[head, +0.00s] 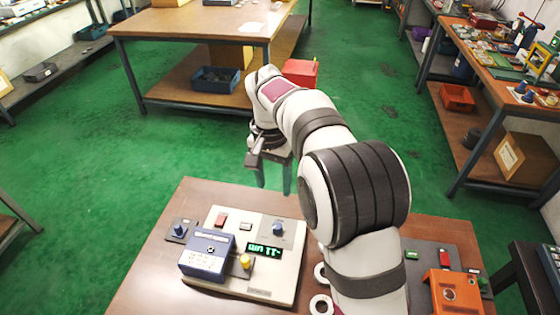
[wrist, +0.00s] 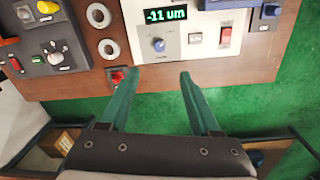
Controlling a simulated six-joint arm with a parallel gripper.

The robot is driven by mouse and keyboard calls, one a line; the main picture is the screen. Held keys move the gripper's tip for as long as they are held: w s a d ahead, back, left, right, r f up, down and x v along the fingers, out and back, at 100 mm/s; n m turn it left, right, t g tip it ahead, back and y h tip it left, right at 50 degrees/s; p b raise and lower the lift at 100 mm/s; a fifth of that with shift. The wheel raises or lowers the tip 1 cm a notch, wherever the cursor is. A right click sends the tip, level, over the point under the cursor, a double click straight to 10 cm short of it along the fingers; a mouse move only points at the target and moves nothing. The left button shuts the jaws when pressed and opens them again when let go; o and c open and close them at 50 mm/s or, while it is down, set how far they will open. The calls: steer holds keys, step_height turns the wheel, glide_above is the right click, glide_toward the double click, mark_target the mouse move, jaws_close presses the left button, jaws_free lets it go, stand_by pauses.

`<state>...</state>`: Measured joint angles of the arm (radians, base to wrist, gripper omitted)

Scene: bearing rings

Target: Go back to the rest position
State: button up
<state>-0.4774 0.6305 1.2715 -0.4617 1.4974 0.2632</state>
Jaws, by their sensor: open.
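My gripper (head: 273,184) hangs beyond the far edge of the brown worktable (head: 150,272), over the green floor. In the wrist view my gripper (wrist: 160,75) has its two green fingers well apart with nothing between them. Their tips are near the table edge by the gauge unit. Two pale bearing rings (head: 320,272) (head: 320,305) lie by the gauge unit, partly behind my arm. In the wrist view the rings (wrist: 98,15) (wrist: 108,48) lie flat on the wood, apart from my fingers.
The cream gauge unit (head: 232,222) has a blue block (head: 207,252), a knob and a green display (wrist: 166,15) reading -11 um. A red button (wrist: 118,77) sits at the table edge near my left finger. An orange device (head: 455,291) stands right. Open floor lies beyond.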

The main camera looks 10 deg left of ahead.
steer(key=s+d+r+m+y, duration=0.1)
steer(key=s+d+r, duration=0.5)
steer(key=s+d, duration=0.45)
steer(key=s+d+f+m, duration=0.1)
steer(key=s+d+f, duration=0.1)
steer(key=s, duration=0.7)
steer(key=s+d+f+m+y, duration=0.1)
steer(key=s+d+f, duration=0.1)
steer(key=s+d, duration=0.3)
steer(key=s, duration=0.4)
steer(key=shift+s, duration=0.4)
